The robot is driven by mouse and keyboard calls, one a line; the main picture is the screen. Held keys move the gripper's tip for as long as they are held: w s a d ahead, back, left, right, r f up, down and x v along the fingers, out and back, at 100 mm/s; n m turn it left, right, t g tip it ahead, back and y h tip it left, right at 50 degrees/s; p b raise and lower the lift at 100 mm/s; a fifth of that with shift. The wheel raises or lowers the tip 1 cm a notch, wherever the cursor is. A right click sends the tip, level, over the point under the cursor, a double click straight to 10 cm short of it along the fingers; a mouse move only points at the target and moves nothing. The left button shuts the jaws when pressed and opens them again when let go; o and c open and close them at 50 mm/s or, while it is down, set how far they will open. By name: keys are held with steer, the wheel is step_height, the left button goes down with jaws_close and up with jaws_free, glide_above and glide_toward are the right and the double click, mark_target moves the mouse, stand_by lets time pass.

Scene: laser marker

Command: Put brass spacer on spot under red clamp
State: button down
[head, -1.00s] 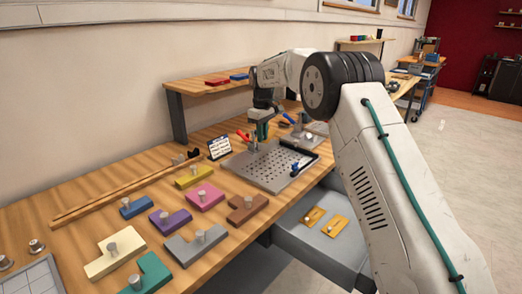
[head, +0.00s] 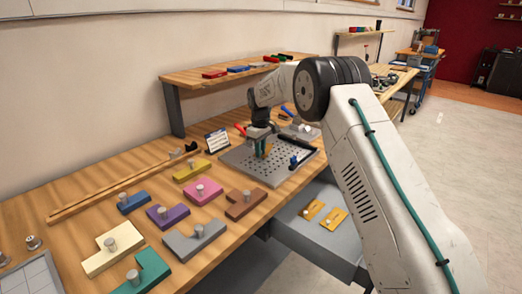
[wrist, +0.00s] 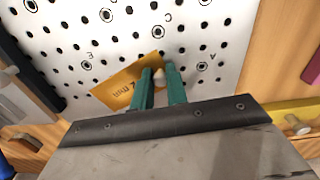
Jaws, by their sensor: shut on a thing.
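The brass spacer (wrist: 122,84) is a flat yellow plate marked "2 mm" with a small knob. My gripper (wrist: 160,77) is shut on its knob, with green fingers on both sides. In the wrist view the spacer lies over the perforated plate (wrist: 215,22), turned at an angle to the hole rows; I cannot tell whether it touches.
Two more brass spacers (head: 313,209) lie in the open grey drawer (head: 300,238). A blue-handled clamp (head: 287,111) stands behind the plate, and a black bar (head: 298,143) runs along its right side. Coloured knobbed blocks, including a yellow one (head: 191,171), fill the table at left.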

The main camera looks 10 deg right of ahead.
steer(key=c, duration=1.4)
jaws_free()
steer(key=shift+f, duration=0.1)
step_height(320, 180, up, 12)
steer(key=shift+r, duration=0.25)
steer(key=s+d+r+m, duration=0.2)
steer(key=s+r, duration=0.6)
steer(key=s, duration=0.5)
steer(key=s+d+r+m, duration=0.2)
steer(key=s+r, duration=0.6)
steer(key=s, duration=0.5)
steer(key=s+f+m, duration=0.1)
steer(key=s+f, duration=0.2)
steer(key=s, duration=0.7)
steer(key=s+d+f+m+t, duration=0.1)
steer(key=s+f, duration=0.2)
steer(key=s, duration=0.8)
steer(key=s+d+f+m, duration=0.1)
steer(key=s+f+m, duration=0.1)
steer(key=s, duration=0.9)
steer(key=shift+f, duration=0.7)
